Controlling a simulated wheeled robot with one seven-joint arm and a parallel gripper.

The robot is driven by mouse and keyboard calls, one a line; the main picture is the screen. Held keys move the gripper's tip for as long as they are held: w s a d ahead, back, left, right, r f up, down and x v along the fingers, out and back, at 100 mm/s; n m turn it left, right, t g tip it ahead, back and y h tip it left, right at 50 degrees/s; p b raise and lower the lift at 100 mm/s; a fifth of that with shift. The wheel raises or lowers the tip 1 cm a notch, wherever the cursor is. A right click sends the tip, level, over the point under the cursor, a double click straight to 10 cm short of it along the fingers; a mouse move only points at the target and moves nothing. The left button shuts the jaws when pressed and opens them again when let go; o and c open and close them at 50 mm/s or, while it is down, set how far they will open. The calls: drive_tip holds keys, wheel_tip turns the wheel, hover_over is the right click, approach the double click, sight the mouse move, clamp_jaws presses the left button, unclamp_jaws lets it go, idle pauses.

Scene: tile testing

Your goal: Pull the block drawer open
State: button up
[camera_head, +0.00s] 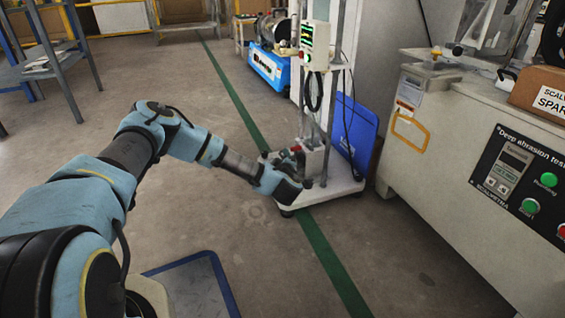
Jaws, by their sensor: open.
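My arm reaches from the lower left to a low white stand. My gripper (292,180) is open at the stand's left part, close in front of a grey block-like part (315,158). I cannot tell whether it touches anything there; the hand hides part of the stand. A small red part shows just above the hand. No drawer is clearly recognisable, and I cannot tell which part is the block drawer. The stand's white base (340,187) lies on the floor, with upright metal posts above it.
A large abrasion tester (470,150) stands at right, with a yellow-outlined handle on its side and a cardboard box (540,92) on top. A blue panel (357,130) leans behind the stand. A control box (314,42) hangs on the posts. The concrete floor left of the stand is clear.

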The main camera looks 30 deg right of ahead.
drive_tip(key=shift+w, duration=0.1)
drive_tip(key=c, duration=0.6)
clamp_jaws()
drive_tip(key=shift+f, duration=0.1)
idle(0.7)
